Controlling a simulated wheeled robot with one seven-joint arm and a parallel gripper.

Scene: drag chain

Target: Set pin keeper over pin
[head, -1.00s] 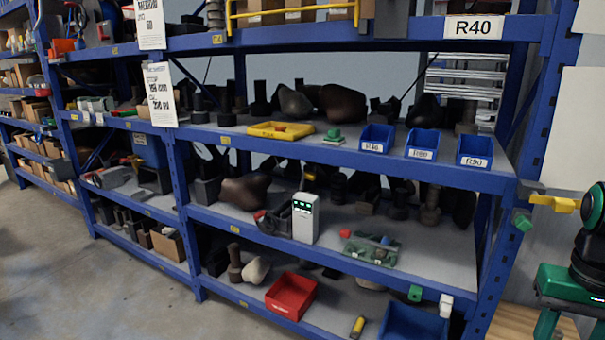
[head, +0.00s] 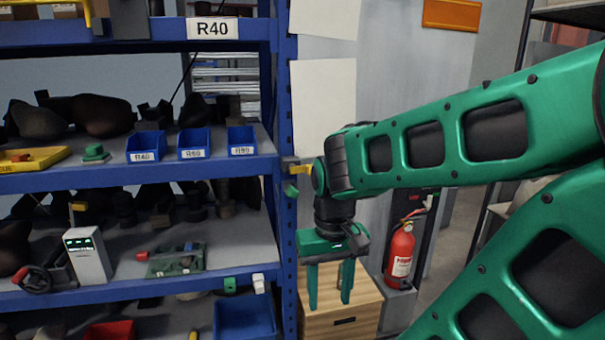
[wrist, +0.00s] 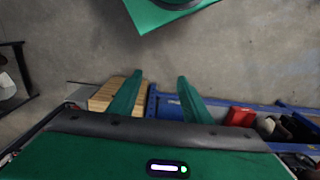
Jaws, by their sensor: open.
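My gripper (head: 330,298) is green, points down, and hangs open and empty to the right of the shelf's upright. In the wrist view my gripper (wrist: 160,82) shows two spread fingers with nothing between them. I cannot tell for sure which thing is the pin keeper or the pin. A small green part (head: 95,152) sits on the upper shelf beside a yellow tray (head: 22,164). A green mechanism with a red knob (head: 176,260) lies on the middle shelf, too small to make out. My gripper touches none of these.
Blue bins (head: 146,147) line the upper shelf. The blue upright (head: 283,215) and yellow and green brackets stand close left of my arm. A wooden box (head: 342,311) is below my gripper, with a fire extinguisher (head: 400,254) to its right. Bare floor (wrist: 240,60) shows in the wrist view.

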